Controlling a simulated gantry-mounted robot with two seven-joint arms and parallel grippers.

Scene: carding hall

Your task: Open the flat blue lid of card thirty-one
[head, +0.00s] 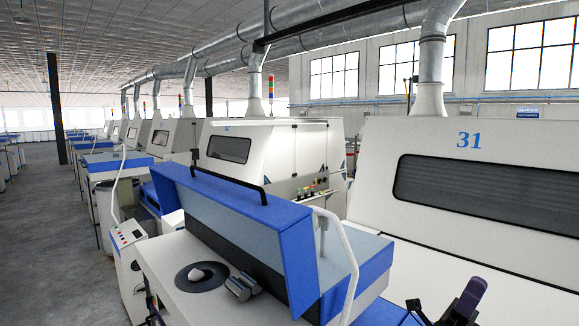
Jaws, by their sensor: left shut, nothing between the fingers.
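Card thirty-one (455,240) is the large white machine on the right, with a blue "31" on its front. The long blue lid (225,203) is in front of it, in the middle. It stands raised and tilted, with a black bar handle along its upper edge. Below it a dark opening (237,265) shows.
A white table top (180,262) holds a dark round plate (202,276) with a white lump and metal rollers (242,287). A white curved rail (345,255) rises right of the lid. A dark purple and black part shows at the bottom right. An aisle lies at left.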

